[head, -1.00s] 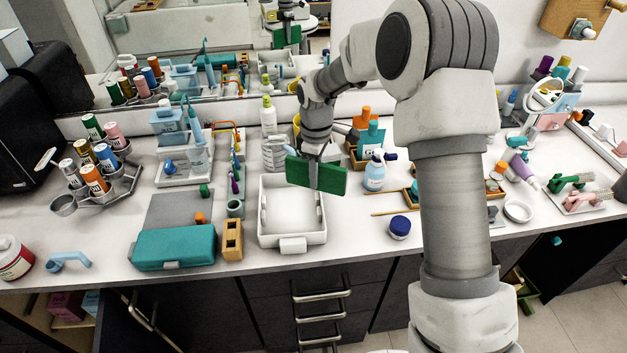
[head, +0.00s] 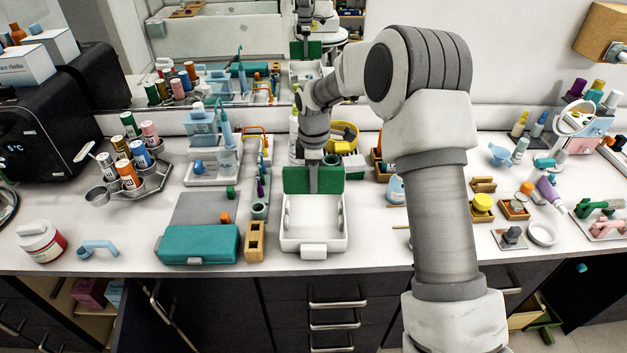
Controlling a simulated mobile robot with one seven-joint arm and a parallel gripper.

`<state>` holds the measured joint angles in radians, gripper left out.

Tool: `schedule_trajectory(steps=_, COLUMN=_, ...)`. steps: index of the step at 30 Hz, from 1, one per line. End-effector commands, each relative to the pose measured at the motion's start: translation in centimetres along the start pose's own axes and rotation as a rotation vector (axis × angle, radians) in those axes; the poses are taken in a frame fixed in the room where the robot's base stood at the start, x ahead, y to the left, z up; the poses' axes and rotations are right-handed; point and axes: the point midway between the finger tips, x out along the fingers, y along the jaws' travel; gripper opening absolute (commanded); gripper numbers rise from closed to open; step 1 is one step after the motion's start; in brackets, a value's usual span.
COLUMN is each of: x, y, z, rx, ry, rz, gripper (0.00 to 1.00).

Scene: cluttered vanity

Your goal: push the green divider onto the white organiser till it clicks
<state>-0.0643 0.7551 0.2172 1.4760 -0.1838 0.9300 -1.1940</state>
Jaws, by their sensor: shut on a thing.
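The green divider (head: 296,181) is a flat upright panel held in my gripper (head: 313,186), which is shut on it. The divider is level and stands over the back part of the white organiser (head: 315,245), spanning close to its full width. The organiser is an open, empty white tray on the counter with a latch at its front. The gripper and divider hide the organiser's back wall. I cannot tell whether the divider touches the organiser.
A wooden block with slots (head: 255,241) and a teal case (head: 198,244) stand just left of the organiser. A blue bottle (head: 396,190) is at its right, partly behind my arm. The mirror (head: 230,40) rises behind.

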Motion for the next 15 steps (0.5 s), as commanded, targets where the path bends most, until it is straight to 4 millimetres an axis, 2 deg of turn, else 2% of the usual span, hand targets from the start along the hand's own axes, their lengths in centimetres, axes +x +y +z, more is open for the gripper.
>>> schedule_trajectory(steps=8, x=0.9, y=0.0, z=0.0, rx=0.001, ry=0.0, rz=-0.001, gripper=0.0)
schedule_trajectory(steps=15, x=2.6, y=0.0, z=0.0, rx=0.001, ry=0.0, rz=0.0, gripper=0.0)
